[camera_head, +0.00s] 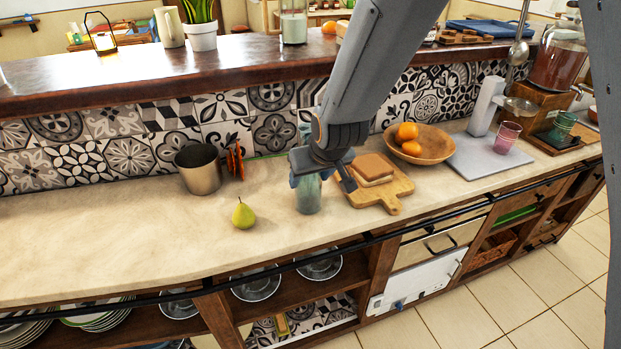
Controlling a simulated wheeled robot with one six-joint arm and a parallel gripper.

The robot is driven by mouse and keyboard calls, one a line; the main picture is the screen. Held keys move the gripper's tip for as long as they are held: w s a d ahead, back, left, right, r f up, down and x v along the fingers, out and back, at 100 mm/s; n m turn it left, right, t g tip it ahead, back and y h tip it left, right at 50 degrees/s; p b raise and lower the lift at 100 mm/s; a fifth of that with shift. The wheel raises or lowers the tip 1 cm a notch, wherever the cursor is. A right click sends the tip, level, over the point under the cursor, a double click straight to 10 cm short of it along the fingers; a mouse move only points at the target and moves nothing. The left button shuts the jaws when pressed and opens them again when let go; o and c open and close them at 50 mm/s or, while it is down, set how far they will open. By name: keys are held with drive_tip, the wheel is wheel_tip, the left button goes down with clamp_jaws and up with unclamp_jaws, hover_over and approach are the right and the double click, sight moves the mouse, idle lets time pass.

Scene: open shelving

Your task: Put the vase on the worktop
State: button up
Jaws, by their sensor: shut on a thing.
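The vase (308,196) is a greenish-grey, glassy vessel, upright at the middle of the worktop. My gripper (322,176) is above it and shut on its upper part, which the gripper hides. The vase's base looks to be at the surface of the pale stone worktop (90,240); I cannot tell whether it touches. The vase is between a green pear and a wooden board.
A pear (243,214) and a metal pot (199,169) are left of the vase. A cutting board with bread (391,198) is close on its right, with a fruit bowl (436,146) behind. The worktop's left part is clear. A raised wooden ledge (130,75) runs behind.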

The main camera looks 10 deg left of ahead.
drive_tip(key=o, duration=1.4)
drive_tip(key=shift+o, duration=0.2)
drive_tip(key=shift+r, duration=0.1)
drive_tip(key=p+v, duration=0.4)
drive_tip(key=v, duration=0.8)
drive_tip(key=s+d+f+m+g+h, duration=0.1)
drive_tip(key=s+d+m, duration=0.2)
drive_tip(key=d, duration=1.1)
drive_tip(key=s+d+f+m+g+h, duration=0.2)
drive_tip(key=s+d, duration=0.5)
drive_tip(key=d, duration=0.7)
drive_tip(key=shift+d+m+g+h, duration=0.25)
drive_tip(key=shift+m+g+h, duration=0.05)
drive_tip(key=shift+m, duration=0.5)
